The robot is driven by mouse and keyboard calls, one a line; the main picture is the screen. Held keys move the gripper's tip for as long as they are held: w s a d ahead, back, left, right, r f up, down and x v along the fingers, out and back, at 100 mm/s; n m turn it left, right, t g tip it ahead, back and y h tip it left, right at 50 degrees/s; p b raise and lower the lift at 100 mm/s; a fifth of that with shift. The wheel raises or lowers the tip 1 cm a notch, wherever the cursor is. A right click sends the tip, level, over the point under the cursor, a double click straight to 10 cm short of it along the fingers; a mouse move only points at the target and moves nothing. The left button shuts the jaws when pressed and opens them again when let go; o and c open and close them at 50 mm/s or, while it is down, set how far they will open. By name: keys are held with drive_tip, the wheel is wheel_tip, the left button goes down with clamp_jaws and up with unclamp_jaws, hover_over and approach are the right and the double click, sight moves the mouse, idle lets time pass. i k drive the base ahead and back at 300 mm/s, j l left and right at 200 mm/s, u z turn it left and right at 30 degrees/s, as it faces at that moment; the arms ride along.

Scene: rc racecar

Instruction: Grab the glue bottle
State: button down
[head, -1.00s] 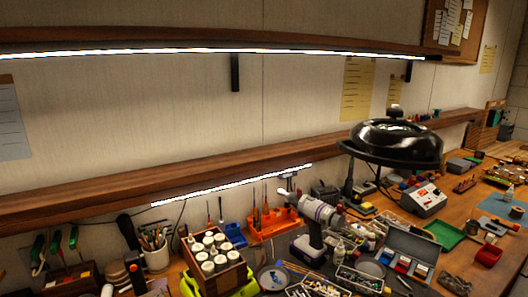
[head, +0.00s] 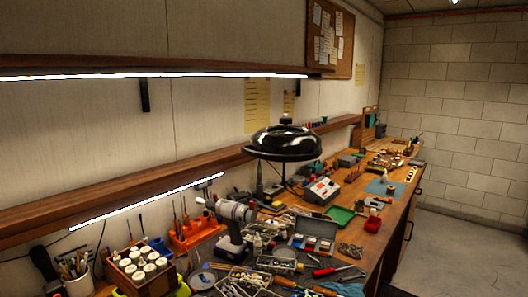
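A small whitish bottle (head: 257,243) stands on the cluttered bench just right of the drill. Another small pale bottle-like item (head: 385,178) stands farther back by the blue mat (head: 380,188). Both are too small to read, so I cannot tell which is the glue bottle. Several white-capped containers (head: 144,265) sit in a wooden box at the lower left. My gripper is not in view.
The wooden bench (head: 392,231) runs along the wall to the back right. A black domed lamp (head: 286,143) rises over it. A drill (head: 234,228), green tray (head: 340,214) and open grey case (head: 312,238) crowd the bench. Open floor (head: 450,240) lies right.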

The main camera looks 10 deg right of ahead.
sight(384, 180)
drive_tip(key=z, duration=1.15)
